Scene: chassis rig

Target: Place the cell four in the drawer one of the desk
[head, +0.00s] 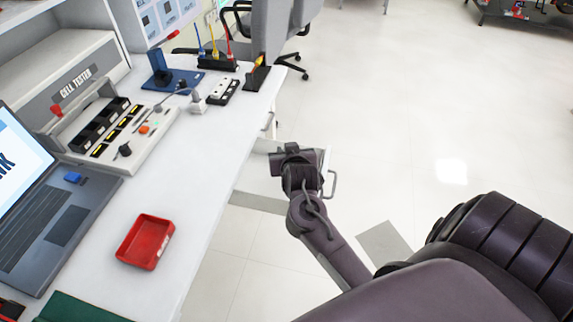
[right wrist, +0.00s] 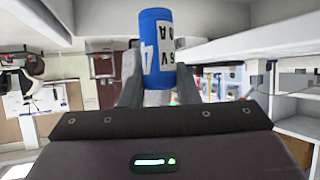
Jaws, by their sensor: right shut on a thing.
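My right gripper (head: 291,155) is over an open drawer (head: 258,185) at the right side of the desk (head: 185,215) in the head view. In the right wrist view it is shut on a blue cell (right wrist: 157,45) with a white label and a blue "4". The cell is held between the two fingers. It is hidden in the head view. The drawer's handle (head: 333,184) shows just right of the gripper, and my arm covers part of the drawer. I cannot tell the drawer's number. My left gripper is not in view.
A red tray (head: 146,241), a laptop (head: 60,205) and a cell tester (head: 85,85) stand on the desk. A second handle (head: 269,122) shows on the desk side. Office chairs (head: 285,35) stand behind.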

